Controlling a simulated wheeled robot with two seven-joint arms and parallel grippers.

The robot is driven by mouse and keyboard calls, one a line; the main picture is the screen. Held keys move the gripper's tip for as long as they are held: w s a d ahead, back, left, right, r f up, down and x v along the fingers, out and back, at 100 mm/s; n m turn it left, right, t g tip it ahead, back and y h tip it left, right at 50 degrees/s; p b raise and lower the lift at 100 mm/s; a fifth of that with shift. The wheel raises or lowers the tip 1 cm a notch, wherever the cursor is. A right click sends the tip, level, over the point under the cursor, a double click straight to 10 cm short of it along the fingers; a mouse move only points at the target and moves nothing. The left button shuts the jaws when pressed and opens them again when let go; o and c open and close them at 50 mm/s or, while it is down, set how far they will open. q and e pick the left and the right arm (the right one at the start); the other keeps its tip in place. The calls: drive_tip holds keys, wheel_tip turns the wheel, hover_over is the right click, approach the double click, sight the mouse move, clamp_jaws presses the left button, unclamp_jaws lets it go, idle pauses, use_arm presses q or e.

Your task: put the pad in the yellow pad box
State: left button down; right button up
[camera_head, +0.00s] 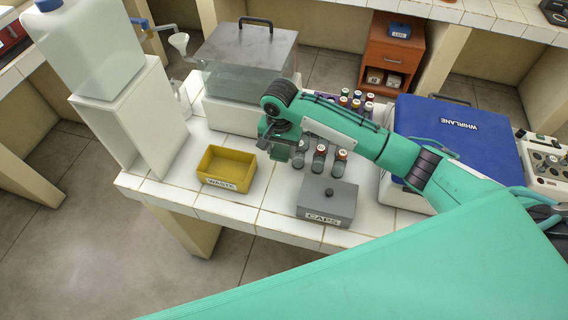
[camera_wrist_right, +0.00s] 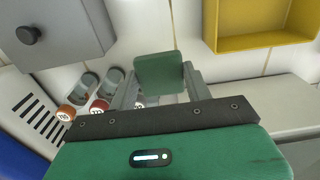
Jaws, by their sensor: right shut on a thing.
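The pad (camera_wrist_right: 159,72) is a green, roughly square piece held between the fingers of my right gripper (camera_wrist_right: 160,90) in the right wrist view. In the head view the right gripper (camera_head: 285,143) is above the white tiled bench, right of the yellow box, and the pad is hard to make out there. The yellow box (camera_head: 227,168) is open-topped, looks empty and has a label that seems to read WASTE. It also shows in the right wrist view (camera_wrist_right: 262,44), to the right of the pad and apart from it. My left gripper is not in view.
A grey lidded CAPS box (camera_head: 328,201) stands at the front edge, with several capped vials (camera_head: 339,163) behind it. A steel-lidded bath (camera_head: 245,62) is behind the yellow box. A blue-lidded WHIRLANE machine (camera_head: 458,140) is at right. Bare tiles lie between the yellow and CAPS boxes.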

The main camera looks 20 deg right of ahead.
sight(281, 175)
wheel_tip(281, 175, down, 10)
drive_tip(key=shift+f+p, duration=0.25)
drive_tip(key=shift+p, duration=0.65)
drive_tip(key=shift+f, duration=0.15)
drive_tip(key=o, duration=0.9)
